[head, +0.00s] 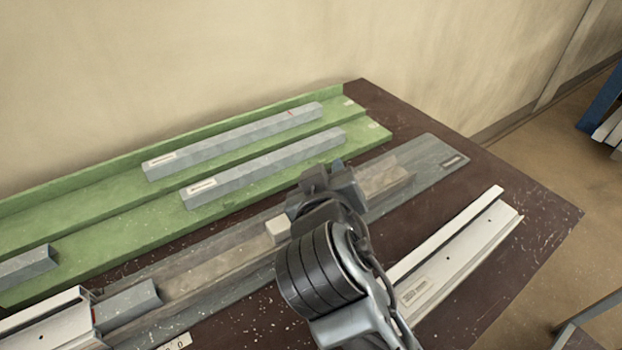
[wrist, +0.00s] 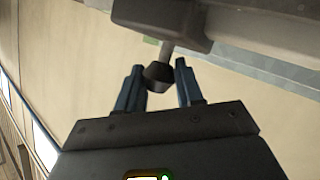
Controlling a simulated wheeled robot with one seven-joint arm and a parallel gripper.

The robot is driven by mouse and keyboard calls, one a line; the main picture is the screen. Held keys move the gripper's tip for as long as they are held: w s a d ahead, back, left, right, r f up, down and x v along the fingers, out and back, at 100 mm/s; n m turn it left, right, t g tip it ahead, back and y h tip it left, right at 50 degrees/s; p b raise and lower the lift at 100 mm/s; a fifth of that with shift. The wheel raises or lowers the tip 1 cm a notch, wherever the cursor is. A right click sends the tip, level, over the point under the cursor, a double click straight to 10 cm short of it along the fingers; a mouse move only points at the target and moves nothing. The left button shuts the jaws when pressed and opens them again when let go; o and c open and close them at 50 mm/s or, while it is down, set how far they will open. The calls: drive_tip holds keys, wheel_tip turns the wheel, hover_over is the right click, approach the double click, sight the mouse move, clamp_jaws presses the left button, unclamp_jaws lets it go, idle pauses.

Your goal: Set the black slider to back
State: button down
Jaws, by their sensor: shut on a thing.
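In the wrist view a dark knob (wrist: 158,77) on a short stem hangs from a dark grey block, the slider (wrist: 160,14). My gripper (wrist: 161,82) has its blue-grey fingers on either side of the knob and is shut on it. In the head view my gripper (head: 318,183) is over the right part of a long grey fixture (head: 430,165) with a channel. My wrist and gripper hide most of the slider there, so its exact place along the channel is hard to tell.
A green tray (head: 110,200) behind holds grey bars (head: 232,140). A small pale block (head: 278,230) sits on the fixture left of my wrist. A white profile (head: 455,250) lies in front right. Another white profile (head: 45,322) and grey block (head: 127,304) are front left.

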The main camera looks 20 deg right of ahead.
drive_tip(key=w+d+p, duration=0.1)
drive_tip(key=w+d, duration=0.2)
drive_tip(key=d, duration=0.6)
drive_tip(key=w+d+p, duration=0.2)
drive_tip(key=w+d, duration=0.1)
drive_tip(key=d, duration=0.7)
drive_tip(key=w+d+p, duration=0.2)
drive_tip(key=w+d, duration=0.1)
drive_tip(key=d, duration=0.6)
drive_tip(key=shift+w+d, duration=0.15)
drive_tip(key=shift+d, duration=0.15)
drive_tip(key=shift+w+d+r, duration=0.1)
drive_tip(key=shift+d+r, duration=0.05)
drive_tip(key=shift+d, duration=0.2)
drive_tip(key=c, duration=0.8)
unclamp_jaws()
drive_tip(key=shift+d, duration=0.1)
drive_tip(key=s+d+r, duration=0.2)
drive_tip(key=r, duration=0.1)
drive_tip(key=s+d+r, duration=0.3)
drive_tip(key=r, duration=0.1)
drive_tip(key=s+d+r, duration=0.3)
drive_tip(key=shift+d+r+b, duration=0.15)
drive_tip(key=shift+r+b, duration=0.25)
